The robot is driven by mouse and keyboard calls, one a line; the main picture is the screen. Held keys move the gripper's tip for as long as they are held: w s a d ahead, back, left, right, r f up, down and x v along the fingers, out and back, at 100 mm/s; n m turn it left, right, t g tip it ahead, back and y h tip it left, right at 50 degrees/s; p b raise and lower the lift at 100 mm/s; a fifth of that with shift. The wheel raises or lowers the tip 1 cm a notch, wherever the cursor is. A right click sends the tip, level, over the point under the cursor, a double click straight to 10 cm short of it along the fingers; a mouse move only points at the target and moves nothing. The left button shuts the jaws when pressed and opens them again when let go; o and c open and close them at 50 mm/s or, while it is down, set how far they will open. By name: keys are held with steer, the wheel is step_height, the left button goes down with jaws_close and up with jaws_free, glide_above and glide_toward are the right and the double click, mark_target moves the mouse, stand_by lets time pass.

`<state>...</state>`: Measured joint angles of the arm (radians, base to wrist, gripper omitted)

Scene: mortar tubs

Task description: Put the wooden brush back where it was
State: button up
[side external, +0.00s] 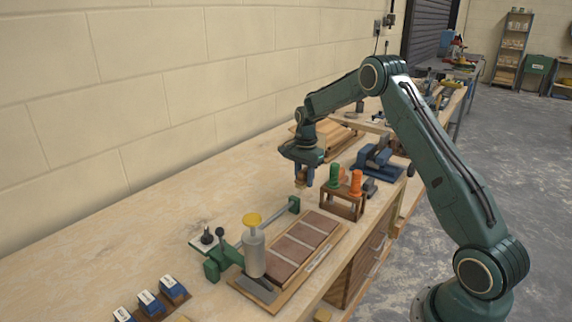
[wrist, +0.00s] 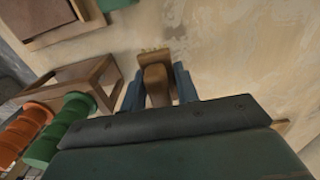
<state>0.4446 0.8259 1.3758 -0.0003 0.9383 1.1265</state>
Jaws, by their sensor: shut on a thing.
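The wooden brush (wrist: 155,76) is held between the two blue fingers of my gripper (wrist: 158,88) in the wrist view. Its paler head end points to the top of that view, and the dark gripper body hides its rear. In the side external view my gripper (side external: 303,169) hangs over the bench, left of a wooden rack. A small brown part of the brush (side external: 300,179) shows below the fingers, seemingly above the bench top. The wooden rack (side external: 342,207) carries a green-handled tool (side external: 335,174) and an orange-handled tool (side external: 355,182); it also shows in the wrist view (wrist: 98,72).
A blue vise-like tool (side external: 374,157) is behind the rack. Blue blocks (side external: 148,300) sit front left.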

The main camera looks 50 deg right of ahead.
mark_target(305, 169)
steer(key=shift+f, duration=2.1)
steer(key=shift+f, duration=0.1)
steer(key=o, duration=0.9)
steer(key=shift+o, duration=0.2)
step_height(305, 169, up, 12)
steer(key=shift+f, duration=0.2)
steer(key=shift+r, duration=0.35)
